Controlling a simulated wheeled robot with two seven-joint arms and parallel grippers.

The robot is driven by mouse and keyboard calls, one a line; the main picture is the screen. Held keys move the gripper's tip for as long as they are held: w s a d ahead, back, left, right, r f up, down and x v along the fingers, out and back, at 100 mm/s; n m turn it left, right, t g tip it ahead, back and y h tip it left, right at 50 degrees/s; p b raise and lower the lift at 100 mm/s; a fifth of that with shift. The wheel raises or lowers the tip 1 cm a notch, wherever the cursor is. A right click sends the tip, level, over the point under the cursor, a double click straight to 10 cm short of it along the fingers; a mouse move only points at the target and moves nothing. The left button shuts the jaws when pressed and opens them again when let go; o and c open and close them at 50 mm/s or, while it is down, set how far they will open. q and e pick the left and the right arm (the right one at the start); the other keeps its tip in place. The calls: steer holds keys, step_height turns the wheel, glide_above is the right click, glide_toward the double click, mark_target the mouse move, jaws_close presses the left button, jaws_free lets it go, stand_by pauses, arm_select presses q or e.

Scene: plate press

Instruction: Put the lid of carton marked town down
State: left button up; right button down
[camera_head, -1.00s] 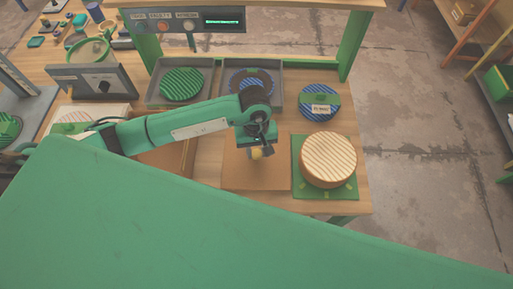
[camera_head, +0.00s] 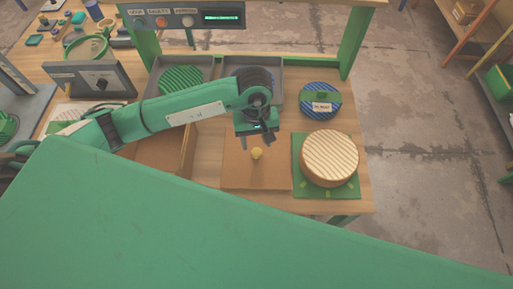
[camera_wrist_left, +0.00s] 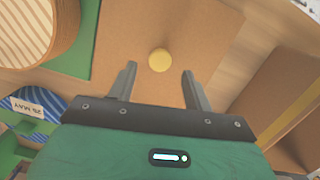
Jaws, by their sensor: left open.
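A flat brown square lid (camera_head: 238,176) with a yellow knob (camera_head: 257,153) lies level at the front middle of the table. It also shows in the left wrist view (camera_wrist_left: 205,35), its knob (camera_wrist_left: 159,60) just beyond the fingertips. My left gripper (camera_head: 258,144) is open and empty above the lid, its fingers either side of the knob in view but apart from it. A brown open carton-like box (camera_head: 160,153) stands to the left, partly hidden by my left arm. I cannot read any "town" marking. My right gripper is not in view.
A round ribbed cream-topped block (camera_head: 330,157) sits on a green mat (camera_head: 298,187) to the right. A blue ribbed disc with a label (camera_head: 320,100) lies behind it. Grey trays (camera_head: 206,92) with ribbed discs stand at the back, below a control panel (camera_head: 180,20).

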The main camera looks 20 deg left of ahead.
arm_select(q)
step_height(320, 180, up, 8)
steer(key=b, duration=0.2)
steer(key=shift+w+a, duration=0.25)
steer(key=shift+w, duration=0.2)
steer(key=shift+s+f, duration=0.1)
